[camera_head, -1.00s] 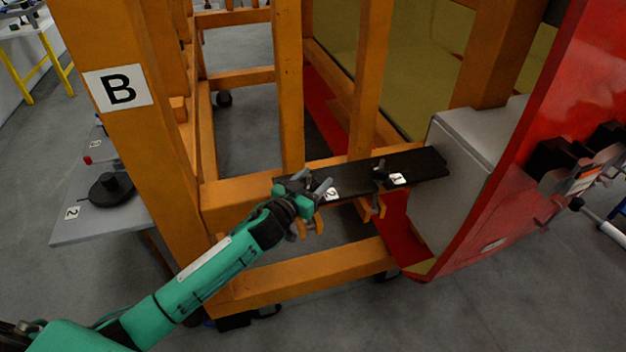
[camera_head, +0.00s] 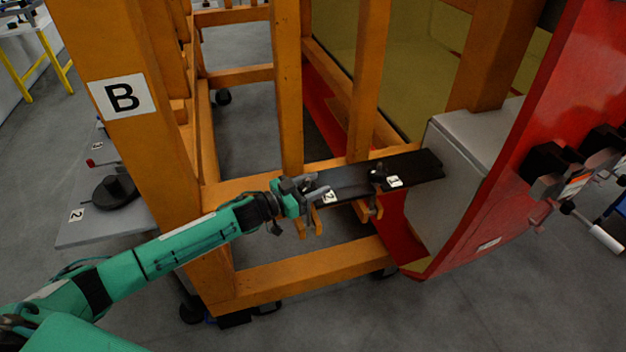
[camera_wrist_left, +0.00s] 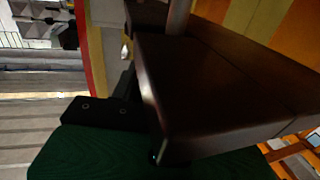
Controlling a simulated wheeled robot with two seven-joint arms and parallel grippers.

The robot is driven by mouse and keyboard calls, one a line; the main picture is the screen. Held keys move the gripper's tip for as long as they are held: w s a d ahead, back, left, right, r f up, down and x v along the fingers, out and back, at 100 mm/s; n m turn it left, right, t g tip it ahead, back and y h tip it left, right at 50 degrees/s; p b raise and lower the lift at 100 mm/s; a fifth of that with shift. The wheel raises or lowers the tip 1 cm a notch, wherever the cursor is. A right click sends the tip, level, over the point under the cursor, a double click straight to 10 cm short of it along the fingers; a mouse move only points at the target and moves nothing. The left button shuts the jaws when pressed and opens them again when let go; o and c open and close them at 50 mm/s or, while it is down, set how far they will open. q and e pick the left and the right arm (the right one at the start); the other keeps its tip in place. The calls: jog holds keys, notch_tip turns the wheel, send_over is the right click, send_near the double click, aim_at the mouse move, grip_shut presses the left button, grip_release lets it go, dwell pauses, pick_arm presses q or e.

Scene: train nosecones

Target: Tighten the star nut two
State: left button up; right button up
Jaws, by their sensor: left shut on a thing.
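A black plate (camera_head: 345,182) lies across the orange wooden frame and reaches to the grey box on the red nosecone. It carries small white labels "2" (camera_head: 329,197) and "1" (camera_head: 395,181). A dark star nut (camera_head: 378,174) stands near label 1. My left gripper (camera_head: 308,190) is at the plate's left end beside label 2, shut. Star nut two is hidden by it in the head view. In the left wrist view a large dark block (camera_wrist_left: 200,85) fills the middle, close to a black finger part; what lies between the fingers is not clear. My right gripper is not seen.
The orange frame's posts (camera_head: 290,90) rise just behind the plate, and the "B" post (camera_head: 150,150) stands at left. The red nosecone (camera_head: 500,170) is at right. A grey shelf with a black round part (camera_head: 115,191) is at left.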

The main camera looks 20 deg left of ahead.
pick_arm(q)
jog(key=m+g+h, duration=0.2)
jog(key=g, duration=0.1)
jog(key=shift+m+h, duration=0.4)
jog(key=shift+s+d+m+g+h+b, duration=0.15)
jog(key=shift+m+g+h+b, duration=0.45)
jog(key=shift+g, duration=0.45)
jog(key=shift+s+d+m+g+h+b, duration=0.15)
jog(key=shift+m+g+h+b, duration=0.25)
jog(key=shift+m+g, duration=0.55)
jog(key=shift+g, duration=0.4)
jog(key=o, duration=1)
